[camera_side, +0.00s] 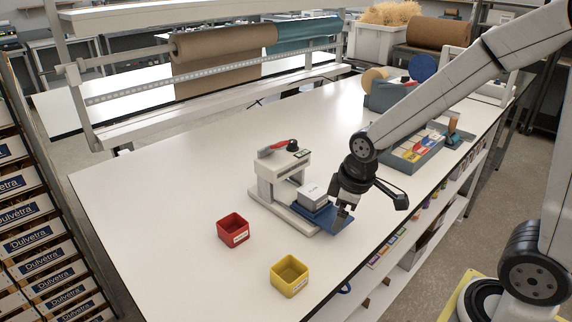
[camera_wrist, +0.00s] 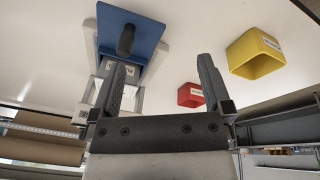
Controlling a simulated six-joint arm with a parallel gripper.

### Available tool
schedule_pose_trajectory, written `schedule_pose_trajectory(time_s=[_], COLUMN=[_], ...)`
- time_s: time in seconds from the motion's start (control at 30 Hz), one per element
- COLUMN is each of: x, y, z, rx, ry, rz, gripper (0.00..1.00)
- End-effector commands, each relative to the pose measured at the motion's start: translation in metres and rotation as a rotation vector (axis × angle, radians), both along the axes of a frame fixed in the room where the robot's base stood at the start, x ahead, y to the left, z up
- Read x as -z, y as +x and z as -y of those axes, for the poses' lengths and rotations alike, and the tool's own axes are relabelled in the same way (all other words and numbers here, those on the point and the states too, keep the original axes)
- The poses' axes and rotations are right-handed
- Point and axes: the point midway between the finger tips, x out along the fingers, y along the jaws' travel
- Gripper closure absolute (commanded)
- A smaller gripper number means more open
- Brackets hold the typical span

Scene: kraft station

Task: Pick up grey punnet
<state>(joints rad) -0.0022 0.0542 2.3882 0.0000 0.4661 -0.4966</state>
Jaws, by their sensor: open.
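I see no open-topped punnet in grey that I can name for sure. A small light grey block or box (camera_side: 313,196) sits on the white bench device (camera_side: 277,178), by its blue plate (camera_side: 338,222); I cannot tell if it is the grey punnet. In the wrist view the blue plate (camera_wrist: 148,38) carries a dark upright cylinder (camera_wrist: 126,40), with a labelled grey part (camera_wrist: 119,68) partly behind a finger.
An open red punnet (camera_side: 233,230) stands left of the device and an open yellow punnet (camera_side: 289,275) nearer the front edge. A grey tray of coloured items (camera_side: 413,155) lies behind my gripper. The white table (camera_side: 180,170) is clear at left and behind the device.

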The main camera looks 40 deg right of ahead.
Motion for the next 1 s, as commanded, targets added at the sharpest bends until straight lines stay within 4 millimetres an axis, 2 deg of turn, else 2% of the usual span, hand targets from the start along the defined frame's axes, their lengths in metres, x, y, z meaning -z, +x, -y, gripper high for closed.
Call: schedule_pose_trajectory(time_s=[0.6, 0.8, 1.0], x=[-0.033, -0.042, -0.045], y=[0.083, 0.101, 0.107], z=[0.022, 0.029, 0.032], rx=[-0.760, -0.967, -1.060], ry=[-0.120, -0.127, -0.125], rz=[-0.156, -0.194, -0.210], gripper=[0.00, 0.00, 0.00])
